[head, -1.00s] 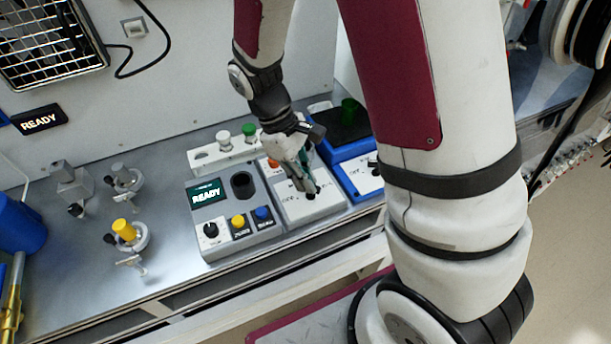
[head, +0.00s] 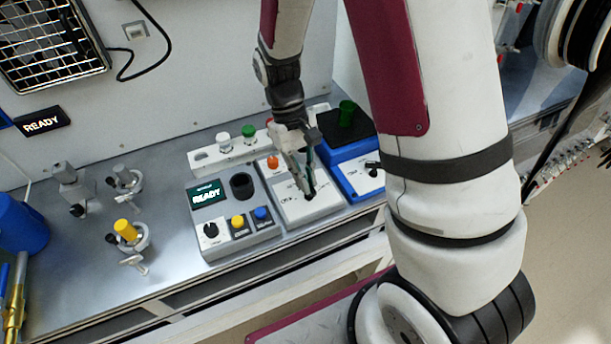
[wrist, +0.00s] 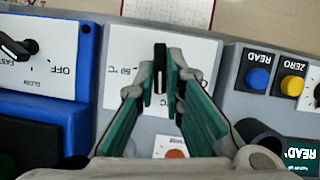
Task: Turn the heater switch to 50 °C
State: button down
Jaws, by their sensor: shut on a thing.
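The heater (head: 328,208) is a light grey box with a white label plate and an orange lamp (head: 273,162). Its black switch knob (wrist: 160,56) stands between my fingertips in the wrist view. My gripper (head: 309,190) points down at the front of the heater and is shut on the knob. In the wrist view its teal-lined fingers (wrist: 160,88) touch the knob from both sides. The knob lies along the picture's vertical there. A temperature mark (wrist: 124,70) shows upside down left of the knob, its first digit unclear. The fingers cover part of the plate.
A grey unit (head: 215,240) with a READY screen, black dial and yellow and blue buttons adjoins the heater on the left. A blue device (head: 350,150) with its own black switch stands close on the right. A white rack (head: 205,158) stands behind. My arm fills the right foreground.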

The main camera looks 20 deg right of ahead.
jog(key=shift+m+y, duration=0.3)
jog(key=shift+m, duration=0.5)
jog(key=shift+d, duration=0.1)
jog(key=c, duration=1.7)
grip_release()
jog(key=shift+r, duration=0.1)
jog(key=v, duration=1.2)
